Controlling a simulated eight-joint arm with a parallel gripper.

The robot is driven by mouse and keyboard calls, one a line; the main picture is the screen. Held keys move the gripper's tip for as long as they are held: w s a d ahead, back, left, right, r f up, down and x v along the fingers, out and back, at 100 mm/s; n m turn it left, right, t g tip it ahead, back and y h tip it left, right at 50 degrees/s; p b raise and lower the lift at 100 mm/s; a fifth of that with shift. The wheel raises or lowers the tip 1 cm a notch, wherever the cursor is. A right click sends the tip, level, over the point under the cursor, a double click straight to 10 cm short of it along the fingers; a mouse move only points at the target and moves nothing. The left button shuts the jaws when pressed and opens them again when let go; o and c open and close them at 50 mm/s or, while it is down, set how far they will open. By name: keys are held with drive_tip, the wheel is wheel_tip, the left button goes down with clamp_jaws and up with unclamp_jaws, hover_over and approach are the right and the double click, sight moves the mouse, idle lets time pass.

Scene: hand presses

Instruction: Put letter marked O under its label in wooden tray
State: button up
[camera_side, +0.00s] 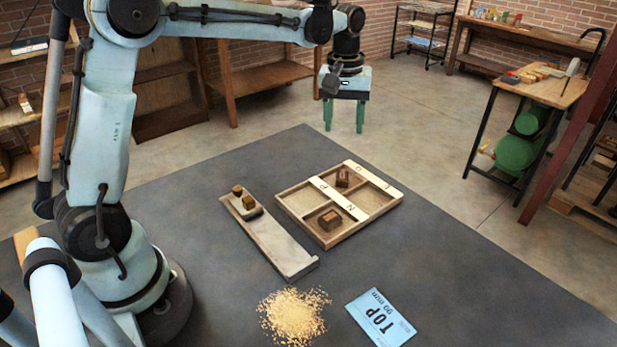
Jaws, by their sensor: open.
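The wooden tray (298,215) has several compartments and two pale label strips. The middle strip (338,198) seems to read P and N; the back strip (373,178) carries letters that look like O and J, too small to be sure. One brown block (342,179) sits in a back compartment and another (329,220) in the front right compartment. Letters on the blocks are not readable. My gripper (345,122) is open, empty and raised, appearing above the tray in the picture.
The long wooden holder (270,237) lies left of the tray, its near end bare. The dark tabletop (460,270) is clear to the right. Benches stand beyond.

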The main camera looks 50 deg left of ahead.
drive_tip(key=s+d+m+t, duration=0.2)
drive_tip(key=s+m+t, duration=0.1)
drive_tip(key=s, duration=0.6)
drive_tip(key=s+d+f+m+t, duration=0.1)
drive_tip(key=s+d+m+t, duration=0.1)
drive_tip(key=s+m, duration=0.3)
drive_tip(key=s+t, duration=0.1)
drive_tip(key=s, duration=0.2)
drive_tip(key=shift+s+t, duration=0.3)
drive_tip(key=shift+s, duration=0.05)
idle(0.5)
